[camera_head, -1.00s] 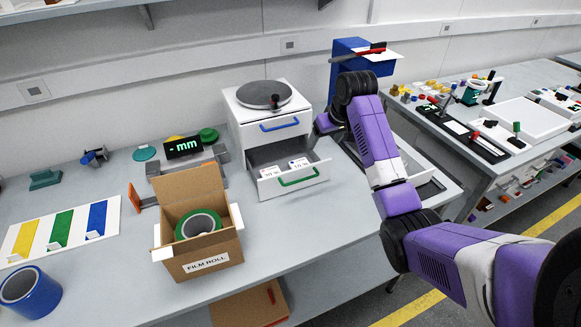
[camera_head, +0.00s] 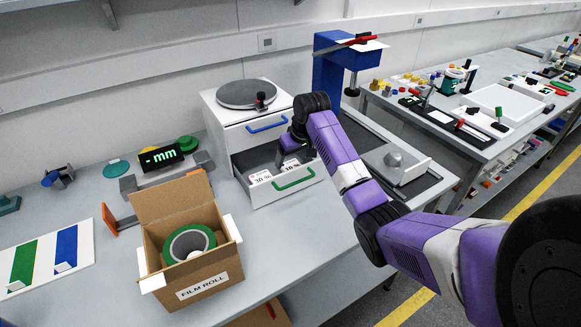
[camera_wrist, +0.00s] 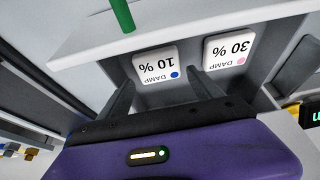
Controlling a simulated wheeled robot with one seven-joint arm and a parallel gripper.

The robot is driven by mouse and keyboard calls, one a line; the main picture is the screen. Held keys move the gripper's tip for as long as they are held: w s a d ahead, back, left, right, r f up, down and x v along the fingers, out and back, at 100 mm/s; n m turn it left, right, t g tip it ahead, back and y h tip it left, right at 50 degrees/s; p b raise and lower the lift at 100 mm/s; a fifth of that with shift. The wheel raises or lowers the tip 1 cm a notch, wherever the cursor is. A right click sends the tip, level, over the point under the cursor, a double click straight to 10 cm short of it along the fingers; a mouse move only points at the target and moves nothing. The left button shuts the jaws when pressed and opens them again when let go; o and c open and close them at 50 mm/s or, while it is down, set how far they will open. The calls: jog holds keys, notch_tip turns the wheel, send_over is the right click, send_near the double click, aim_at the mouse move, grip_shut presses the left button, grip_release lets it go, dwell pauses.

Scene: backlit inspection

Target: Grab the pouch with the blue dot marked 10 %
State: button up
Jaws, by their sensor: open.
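The pouch with the blue dot marked 10 % (camera_wrist: 157,66) lies in the open lower drawer, in the upper middle of the wrist view, upside down there. In the head view it shows only partly, beside my gripper (camera_head: 282,156). A second white pouch with a pink dot, marked 30 % (camera_wrist: 229,50), lies next to it; it also shows in the head view (camera_head: 261,177). My gripper (camera_wrist: 160,88) is open and empty, over the drawer, its fingers on either side of the 10 % pouch's near edge in the wrist view. I cannot tell whether they touch it.
The open drawer (camera_head: 297,192) has a green handle; the shut drawer above has a blue handle (camera_head: 267,124). A cardboard box (camera_head: 190,270) with a green roll stands at the front left. A blue stand (camera_head: 328,72) is behind my arm.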

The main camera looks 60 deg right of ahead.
jog(key=shift+x, duration=1.25)
jog(key=c, duration=1.1)
